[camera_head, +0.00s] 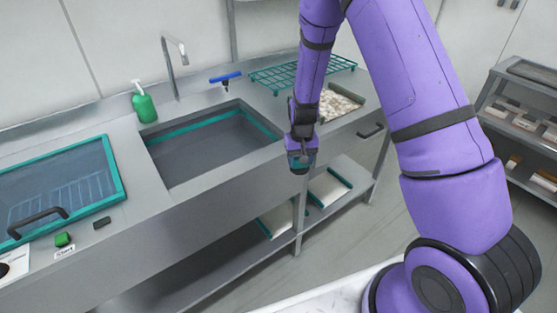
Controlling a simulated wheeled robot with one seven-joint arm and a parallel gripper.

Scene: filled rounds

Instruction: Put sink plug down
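My gripper (301,163) hangs at the front edge of the steel counter, to the right of the sink basin, pointing down. A small dark, teal-grey shape shows at its fingertips, but I cannot tell whether it is a held sink plug or part of the gripper. The finger gap is too small to make out. The sink basin (205,155) is a grey rectangle with a teal band along its inner wall. I cannot make out a separate sink plug on the counter or in the basin.
A tap (172,65), green soap bottle (144,106) and blue-handled tool (225,78) stand behind the basin. A teal wire rack (290,74) and a tray of pale pieces (358,98) are to the right. A glass-lidded unit (60,185) is left. Shelves (525,120) stand far right.

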